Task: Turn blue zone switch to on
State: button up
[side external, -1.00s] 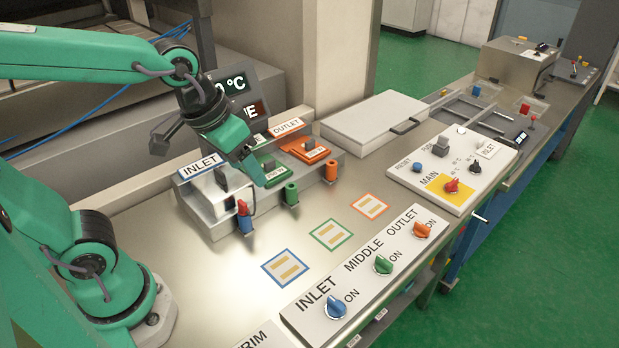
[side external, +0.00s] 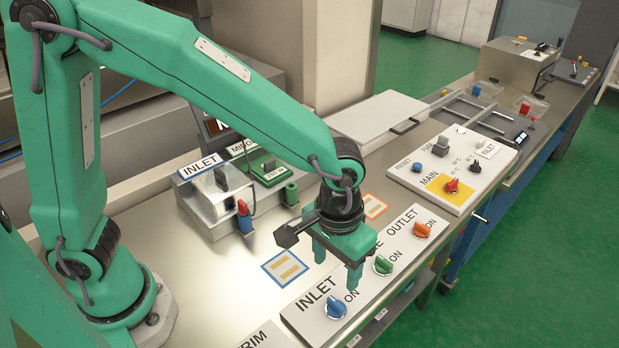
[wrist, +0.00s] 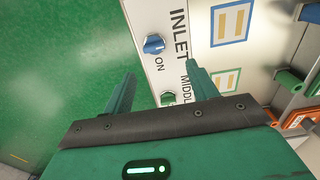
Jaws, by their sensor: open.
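The blue zone switch (side external: 335,307) is a round knob on the white switch panel, beside the INLET and ON labels. It also shows in the wrist view (wrist: 154,44), beyond the fingertips, with its handle pointing away from the ON label. My gripper (side external: 336,266) points down over the panel, above and behind the blue switch on the picture's upper side. Its fingers are apart, with nothing between them in the wrist view (wrist: 160,73). The gripper and the blue switch are not touching.
The green knob (side external: 382,264) and orange knob (side external: 423,230) stand on the same panel. A blue-outlined pad (side external: 285,268) lies left of the gripper. A main panel (side external: 440,182) with a red knob is farther back. The left knob surroundings are clear.

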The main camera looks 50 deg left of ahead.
aim_at(336, 303)
jog(key=shift+s+d+f, duration=0.15)
jog(key=shift+d+f, duration=0.4)
jog(key=shift+d, duration=0.05)
jog(key=shift+f, duration=0.1)
jog(key=shift+f, duration=3.8)
jog(key=c, duration=1)
